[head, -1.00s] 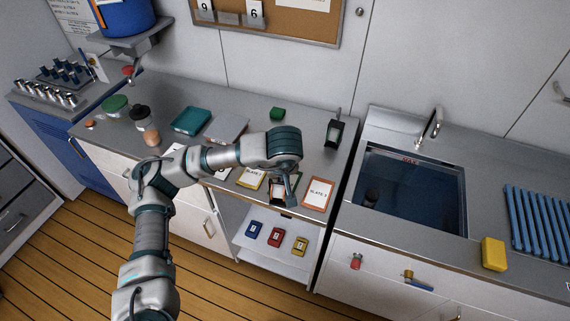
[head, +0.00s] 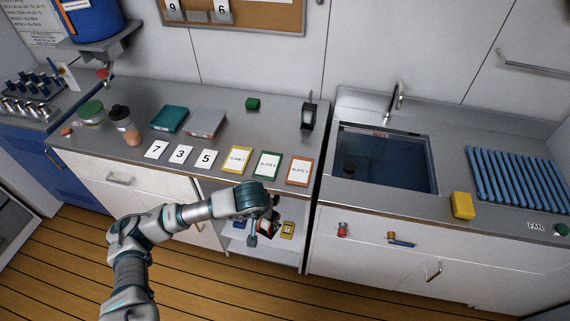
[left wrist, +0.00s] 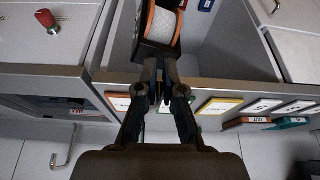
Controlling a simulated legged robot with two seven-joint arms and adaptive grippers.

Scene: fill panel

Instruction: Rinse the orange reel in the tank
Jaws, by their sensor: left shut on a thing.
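The orange reel (left wrist: 163,22) has orange rims, a white roll and a black frame. My left gripper (left wrist: 160,82) is shut on its black frame in the left wrist view. In the head view the reel (head: 268,226) hangs from my left gripper (head: 259,222), in front of the counter and over the open shelf, partly hidden by the gripper. The tank (head: 400,178) is a sunken basin with dark blue water, to the right of the gripper and apart from the reel. My right gripper is in neither view.
Yellow, green and orange slates (head: 269,166) lie along the counter's front edge. A black-framed item (head: 308,116) stands at its back right. A faucet (head: 397,98) rises behind the tank. A yellow block (head: 462,205) and blue ribbed rack (head: 516,180) are on the right.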

